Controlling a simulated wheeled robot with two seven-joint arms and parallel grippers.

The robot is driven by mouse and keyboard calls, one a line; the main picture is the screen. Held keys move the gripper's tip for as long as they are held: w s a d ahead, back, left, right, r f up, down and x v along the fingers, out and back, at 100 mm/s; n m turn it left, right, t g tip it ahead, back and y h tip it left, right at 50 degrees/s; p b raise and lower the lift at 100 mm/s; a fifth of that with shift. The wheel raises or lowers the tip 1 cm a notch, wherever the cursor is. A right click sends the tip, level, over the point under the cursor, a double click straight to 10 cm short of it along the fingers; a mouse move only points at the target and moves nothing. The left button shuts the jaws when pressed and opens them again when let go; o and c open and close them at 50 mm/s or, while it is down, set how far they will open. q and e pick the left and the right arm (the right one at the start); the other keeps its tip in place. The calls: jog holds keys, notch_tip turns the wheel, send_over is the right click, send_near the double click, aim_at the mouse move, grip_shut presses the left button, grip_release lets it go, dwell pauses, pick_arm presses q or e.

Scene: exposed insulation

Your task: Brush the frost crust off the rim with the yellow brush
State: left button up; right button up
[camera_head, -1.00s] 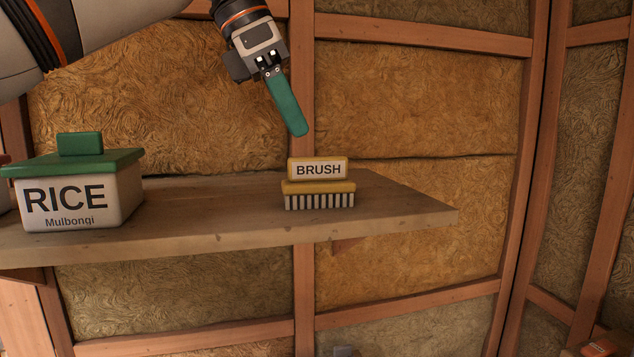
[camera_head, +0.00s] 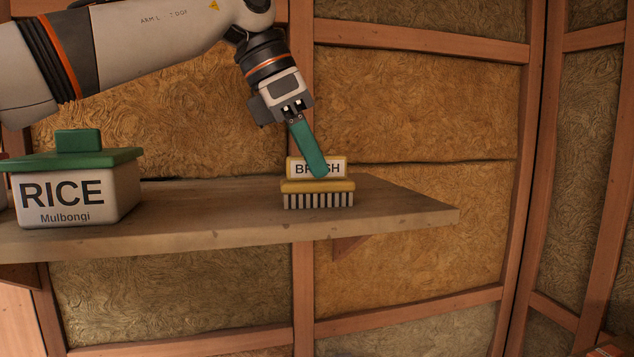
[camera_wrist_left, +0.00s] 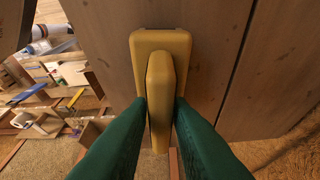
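The yellow brush (camera_head: 318,187) rests on the wooden shelf with its black-and-white bristles down. Its raised handle bears a BRUSH label, partly covered by a green finger of my left gripper (camera_head: 322,175). In the left wrist view the brush's yellow handle (camera_wrist_left: 160,80) lies between the two green fingers of my left gripper (camera_wrist_left: 161,100). The fingertips lie close along both sides of the handle; whether they press on it is unclear. I do not see my right gripper. No frosted rim shows in these views.
A white RICE container (camera_head: 75,200) with a green lid stands on the shelf (camera_head: 210,210) to the left. The shelf between it and the brush is clear. The shelf ends right of the brush. A wall of insulation (camera_head: 420,115) with wooden studs stands behind.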

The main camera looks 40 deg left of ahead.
pick_arm(q)
grip_shut()
notch_tip(320, 180, up, 2)
jog(key=shift+r+p, duration=0.15)
jog(key=shift+p, duration=1.1)
jog(key=shift+r, duration=0.45)
jog(key=shift+a+r, duration=0.1)
jog(key=shift+r, duration=1.3)
